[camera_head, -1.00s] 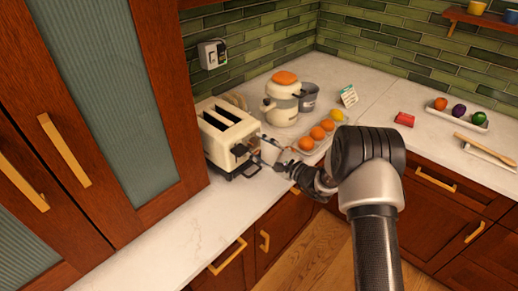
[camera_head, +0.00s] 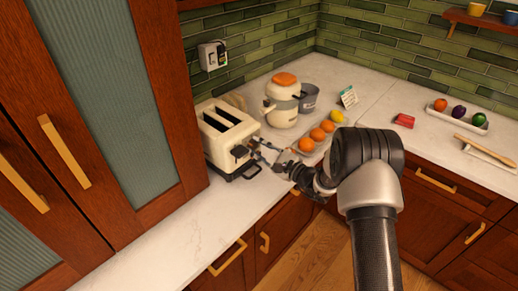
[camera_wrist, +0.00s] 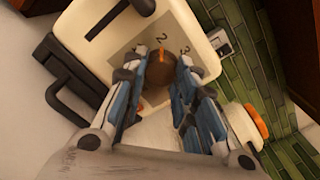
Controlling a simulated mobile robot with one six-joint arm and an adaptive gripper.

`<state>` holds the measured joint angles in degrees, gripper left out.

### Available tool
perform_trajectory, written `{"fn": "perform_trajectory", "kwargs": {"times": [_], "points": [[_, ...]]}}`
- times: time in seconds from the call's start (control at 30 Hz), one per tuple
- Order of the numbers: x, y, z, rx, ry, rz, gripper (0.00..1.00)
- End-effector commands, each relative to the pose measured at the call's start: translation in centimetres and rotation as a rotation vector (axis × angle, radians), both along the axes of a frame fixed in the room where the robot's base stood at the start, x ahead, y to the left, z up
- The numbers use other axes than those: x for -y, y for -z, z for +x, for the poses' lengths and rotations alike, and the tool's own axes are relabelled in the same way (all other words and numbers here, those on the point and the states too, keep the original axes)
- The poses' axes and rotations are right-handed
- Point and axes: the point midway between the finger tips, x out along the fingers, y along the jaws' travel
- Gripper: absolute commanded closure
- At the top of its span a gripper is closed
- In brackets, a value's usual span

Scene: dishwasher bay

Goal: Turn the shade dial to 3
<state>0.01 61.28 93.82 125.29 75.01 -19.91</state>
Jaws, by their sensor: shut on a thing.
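The cream toaster (camera_head: 222,142) stands on the counter; its end face with the shade dial fills the upper wrist view (camera_wrist: 105,30). The shade dial (camera_wrist: 159,74) is a brown round knob with an orange pointer mark. The mark points toward the printed 2; a 3 shows to its right, beside the right finger. My gripper (camera_wrist: 164,66) has its blue-grey fingers on both sides of the dial and is shut on it. In the head view my gripper (camera_head: 262,150) reaches the toaster's right side; the dial is too small to make out there.
The toaster's black lever (camera_head: 240,151) is near my fingers. A cream jar with an orange lid (camera_head: 283,103), a grey pot (camera_head: 309,97) and a tray of oranges and a lemon (camera_head: 318,138) stand to the right. The counter in front is clear.

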Motion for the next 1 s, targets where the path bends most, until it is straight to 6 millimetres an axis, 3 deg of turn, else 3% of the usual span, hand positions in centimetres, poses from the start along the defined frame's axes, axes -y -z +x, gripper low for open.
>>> {"fn": "perform_trajectory", "kwargs": {"times": [0.47,1.0], "points": [[-0.02,0.07,-0.01,-0.096,-0.001,0.074,0.97],[-0.07,0.03,-0.05,-0.460,-0.001,0.358,0.97]]}}
